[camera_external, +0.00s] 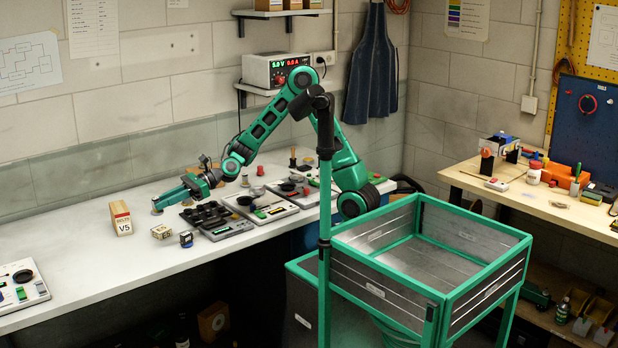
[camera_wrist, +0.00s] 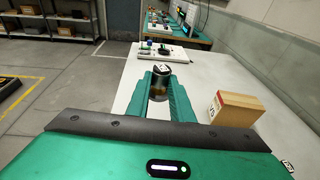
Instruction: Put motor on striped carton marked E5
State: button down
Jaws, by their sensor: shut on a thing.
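My gripper (camera_external: 160,204) is low over the white bench, shut on a small cylinder with a silver top, which I take as the motor (camera_wrist: 160,82). In the external view only a little of it (camera_external: 156,209) shows at the fingertips. I cannot tell whether it touches the bench. A small carton (camera_external: 161,232) that seems marked E5 lies in front of my gripper, apart from it; its stripes are too small to make out. A taller tan carton marked V5 (camera_external: 121,218) stands left of it and also shows in the wrist view (camera_wrist: 236,108).
A small dark blue item (camera_external: 186,239) sits right of the E5 carton. Trays with parts (camera_external: 215,222) fill the bench to the right. Another tray (camera_external: 22,285) lies at the left end. The bench (camera_external: 95,245) is clear between it and the V5 carton.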

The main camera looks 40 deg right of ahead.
send_over(167, 227)
notch_tip(167, 227, down, 7)
jog(key=shift+w+r, duration=0.1)
jog(key=shift+w, duration=0.05)
jog(key=shift+f, duration=2.05)
jog(key=shift+f, duration=0.1)
jog(key=c, duration=1.6)
grip_release()
jog(key=shift+o, duration=0.2)
jog(key=shift+d, duration=0.2)
jog(key=v, duration=1.1)
jog(key=shift+d+r, duration=0.25)
jog(key=shift+d, duration=0.1)
